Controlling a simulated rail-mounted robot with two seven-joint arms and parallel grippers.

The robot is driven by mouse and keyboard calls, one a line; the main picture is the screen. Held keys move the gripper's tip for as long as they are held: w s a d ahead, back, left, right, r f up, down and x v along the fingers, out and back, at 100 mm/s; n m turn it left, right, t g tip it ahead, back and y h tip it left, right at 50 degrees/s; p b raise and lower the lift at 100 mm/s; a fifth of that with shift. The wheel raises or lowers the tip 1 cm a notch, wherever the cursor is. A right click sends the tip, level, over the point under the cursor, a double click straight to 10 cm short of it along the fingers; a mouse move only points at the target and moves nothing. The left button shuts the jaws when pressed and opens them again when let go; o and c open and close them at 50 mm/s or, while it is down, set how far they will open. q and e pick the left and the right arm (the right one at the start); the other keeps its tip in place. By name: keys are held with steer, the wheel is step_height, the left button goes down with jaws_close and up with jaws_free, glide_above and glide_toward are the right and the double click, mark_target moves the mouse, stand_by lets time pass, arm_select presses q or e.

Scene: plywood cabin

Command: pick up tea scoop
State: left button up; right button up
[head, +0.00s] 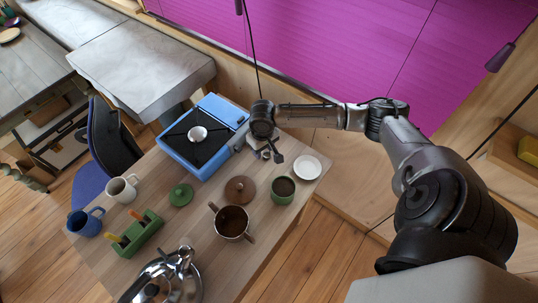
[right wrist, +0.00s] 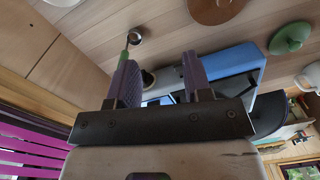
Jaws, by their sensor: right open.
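A small scoop-like thing, which I take for the tea scoop (right wrist: 134,38), lies on the table in the right wrist view. It has a round metal bowl and a green handle, partly hidden behind the tip of one finger. My right gripper (head: 272,155) is at the table's back edge, between the blue stove and the white saucer; in the wrist view (right wrist: 161,70) its fingers stand apart with nothing clearly held. The scoop is at the side of one finger, not between the two. In the head view it is too small to make out for sure. My left gripper is not in view.
The blue stove (head: 181,153) carries a small bowl (head: 197,134). Mugs and a green caddy (head: 138,236) are at left.

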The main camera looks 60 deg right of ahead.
steer(key=w+d+r+m+b, duration=0.1)
steer(key=d+r+m, duration=0.1)
steer(key=d, duration=0.3)
steer(key=w+d+r+m, duration=0.2)
steer(key=d, duration=0.3)
steer(key=f, duration=0.8)
steer(key=shift+s+f, duration=0.1)
steer(key=shift+s, duration=0.1)
steer(key=f, duration=0.2)
steer(key=f+p, duration=0.1)
steer(key=f, duration=0.1)
steer(key=shift+w+a+f, duration=0.15)
steer(key=shift+w, duration=0.05)
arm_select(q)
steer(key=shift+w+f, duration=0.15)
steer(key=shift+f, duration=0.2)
arm_select(e)
steer(key=shift+f, duration=0.5)
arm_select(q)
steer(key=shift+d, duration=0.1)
arm_select(e)
jaws_close()
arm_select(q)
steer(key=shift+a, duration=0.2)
arm_select(e)
steer(key=shift+r, duration=0.1)
